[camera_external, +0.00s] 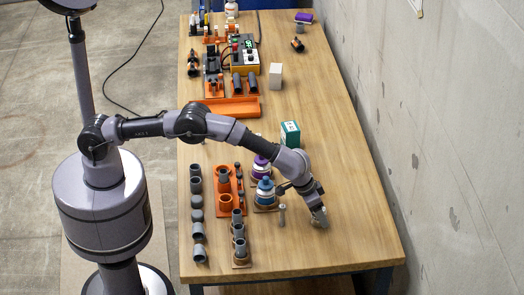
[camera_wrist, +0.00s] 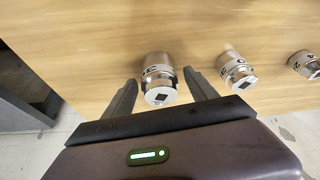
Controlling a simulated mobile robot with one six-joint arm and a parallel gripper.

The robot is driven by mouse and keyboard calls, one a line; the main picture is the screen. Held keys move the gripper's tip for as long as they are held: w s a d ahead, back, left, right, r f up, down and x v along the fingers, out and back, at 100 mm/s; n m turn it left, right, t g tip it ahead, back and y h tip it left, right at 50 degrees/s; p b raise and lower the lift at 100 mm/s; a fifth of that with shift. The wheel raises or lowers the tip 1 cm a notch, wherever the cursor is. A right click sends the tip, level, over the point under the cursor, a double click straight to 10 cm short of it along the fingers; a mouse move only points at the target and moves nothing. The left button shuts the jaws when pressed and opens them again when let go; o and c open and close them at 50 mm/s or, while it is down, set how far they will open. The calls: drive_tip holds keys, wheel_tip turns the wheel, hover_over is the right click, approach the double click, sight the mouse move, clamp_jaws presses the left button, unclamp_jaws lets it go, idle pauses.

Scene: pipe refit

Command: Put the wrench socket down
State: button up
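A silver wrench socket (camera_wrist: 159,80) with a square drive hole stands between the two fingers of my gripper (camera_wrist: 160,82) in the wrist view. A narrow strip of wood shows on each side of it, so the fingers look open around it and apart from it. In the external view my gripper (camera_external: 319,217) is low over the right part of the wooden table (camera_external: 345,245). The socket there is small and mostly hidden by the fingers.
Two more silver sockets, a middle one (camera_wrist: 235,70) and a far right one (camera_wrist: 305,65), stand in a row in the wrist view. Blue-capped bottle (camera_external: 265,192), orange fixture (camera_external: 224,199) and several grey pipe pieces (camera_external: 197,229) lie left of my gripper. The table's right front is clear.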

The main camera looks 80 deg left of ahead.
drive_tip(key=s+a+r+p, duration=0.15)
drive_tip(key=s+r, duration=0.25)
drive_tip(key=r, duration=0.4)
drive_tip(key=s+a+r+m+p, duration=0.1)
drive_tip(key=s+a+r, duration=0.2)
drive_tip(key=r, duration=0.6)
drive_tip(key=s+a+r+p, duration=0.15)
drive_tip(key=s+r, duration=0.25)
drive_tip(key=r, duration=0.4)
drive_tip(key=s+a+r+m, duration=0.1)
drive_tip(key=s+a+r, duration=0.35)
drive_tip(key=s, duration=0.35)
drive_tip(key=s+a+r+m, duration=0.2)
drive_tip(key=s+a+r, duration=0.1)
drive_tip(key=s+r, duration=0.3)
drive_tip(key=s+a+f+m, duration=0.1)
drive_tip(key=s+a+f, duration=0.1)
drive_tip(key=s, duration=0.9)
drive_tip(key=s+a+f+m+t+y, duration=0.1)
drive_tip(key=s+a+f, duration=0.1)
drive_tip(key=s, duration=0.9)
drive_tip(key=shift+s+a+m, duration=0.2)
drive_tip(key=shift+a+m, duration=0.1)
drive_tip(key=shift+a, duration=0.4)
